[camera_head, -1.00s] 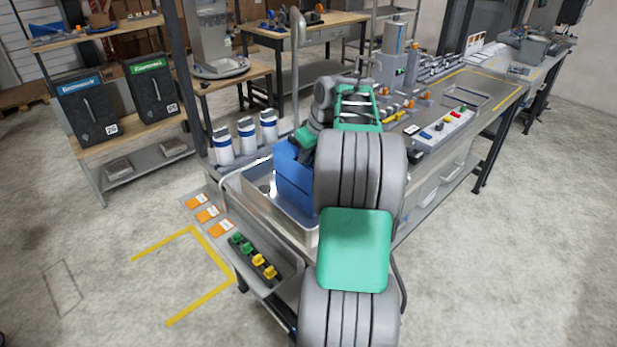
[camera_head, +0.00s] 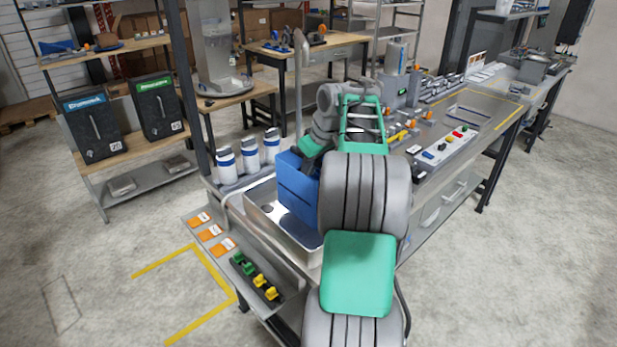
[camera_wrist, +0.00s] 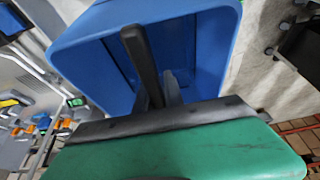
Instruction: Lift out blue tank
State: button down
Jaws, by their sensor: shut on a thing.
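The blue tank (camera_head: 297,190) is an open-topped box, upright at the metal sink basin (camera_head: 262,217). Its lower end is within the basin's outline; I cannot tell whether it touches the basin floor. My gripper (camera_head: 303,148) is at the tank's top and shut on it. In the wrist view, the tank (camera_wrist: 90,60) opens below my gripper (camera_wrist: 158,80), whose dark fingers reach over its opening. The exact gripped part is hard to make out. My arm hides the tank's right side in the head view.
Several white-and-blue bottles (camera_head: 249,152) stand left behind the basin. A tall curved pipe (camera_head: 299,80) rises behind the tank. A control panel (camera_head: 443,146) lies to the right. The floor at left is open.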

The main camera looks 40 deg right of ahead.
jog(key=s+a+r, duration=0.9)
jog(key=a+r, duration=0.1)
jog(key=shift+s+r+b, duration=0.25)
jog(key=shift+r+b, duration=0.05)
jog(key=shift+a, duration=0.15)
jog(key=shift+w, duration=0.1)
